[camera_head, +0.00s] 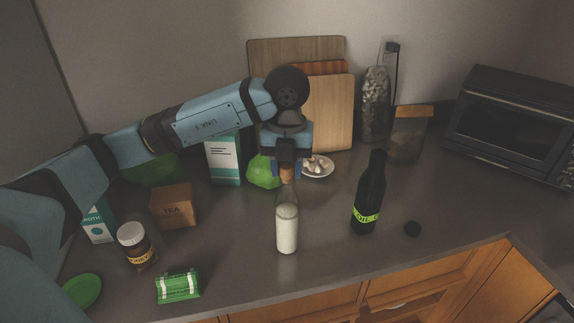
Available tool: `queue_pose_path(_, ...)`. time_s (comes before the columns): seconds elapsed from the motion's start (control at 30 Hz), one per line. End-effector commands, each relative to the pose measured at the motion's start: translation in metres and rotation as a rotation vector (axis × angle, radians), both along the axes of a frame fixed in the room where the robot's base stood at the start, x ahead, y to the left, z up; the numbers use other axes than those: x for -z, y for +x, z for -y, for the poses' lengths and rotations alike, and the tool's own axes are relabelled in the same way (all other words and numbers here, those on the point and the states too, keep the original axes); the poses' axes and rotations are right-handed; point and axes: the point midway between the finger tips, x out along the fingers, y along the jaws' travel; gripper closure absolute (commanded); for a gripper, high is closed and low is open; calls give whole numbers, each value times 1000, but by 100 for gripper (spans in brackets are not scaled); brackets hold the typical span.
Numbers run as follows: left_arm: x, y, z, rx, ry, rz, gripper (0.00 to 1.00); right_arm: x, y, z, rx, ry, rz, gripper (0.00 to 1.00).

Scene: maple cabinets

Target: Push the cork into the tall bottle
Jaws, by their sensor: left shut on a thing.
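A tall clear bottle (287,232) with white contents stands upright near the front middle of the counter. My left gripper (287,168) points down right above its neck and is shut on a brown cork (287,174). The cork's lower end is at the bottle's mouth. I cannot tell whether it touches the rim or sits partly inside. The gripper's fingers hide the cork's upper part. My right gripper is not in view.
A tea box (173,206), a jar (136,245) and a green packet (178,286) are on the left. A plate (319,171) lies behind.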

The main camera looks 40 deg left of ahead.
Motion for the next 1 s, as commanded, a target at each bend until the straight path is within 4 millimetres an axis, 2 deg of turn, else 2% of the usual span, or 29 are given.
queue_pose_path(1.0, 7, 0, 0, 0, 1, -3, 86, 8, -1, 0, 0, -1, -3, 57)
